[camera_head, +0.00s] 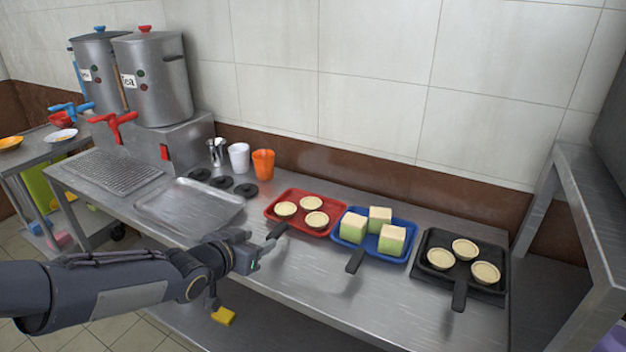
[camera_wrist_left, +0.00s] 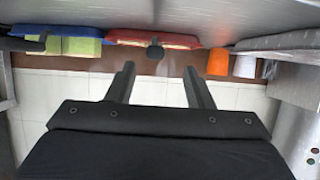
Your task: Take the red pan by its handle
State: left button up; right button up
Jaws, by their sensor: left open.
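The red pan (camera_head: 330,207) sits on the steel counter with three pale round tarts in it. Its dark handle (camera_head: 277,231) points toward the front left. My left gripper (camera_head: 262,248) comes in from the left, just left of and close to the handle's end. In the left wrist view, its two fingers (camera_wrist_left: 158,68) are apart with nothing between them. That view appears upside down; the red pan (camera_wrist_left: 120,38) and the end of its handle (camera_wrist_left: 154,52) lie beyond the fingertips. The handle is roughly centred between the fingers, with no visible grasp. My right gripper is not seen.
A blue pan (camera_head: 349,239) with pale green blocks is right of the red one, then a black pan (camera_head: 428,239) with tarts. An orange cup (camera_head: 263,165) and white cup (camera_head: 239,158) stand behind. A flat metal tray (camera_head: 190,206) lies left. Large stockpots (camera_head: 152,80) stand back left.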

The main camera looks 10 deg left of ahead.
aim_at(279, 227)
pick_arm(q)
jog(key=shift+w+d+r, duration=0.35)
jog(key=shift+w+r, duration=0.2)
jog(key=shift+w+d+f, duration=0.1)
jog(key=shift+w+d, duration=0.1)
jog(key=shift+w, duration=0.1)
jog(key=x, duration=0.7)
jog(key=shift+d+f+b, duration=0.15)
jog(key=shift+b, duration=0.25)
grip_shut()
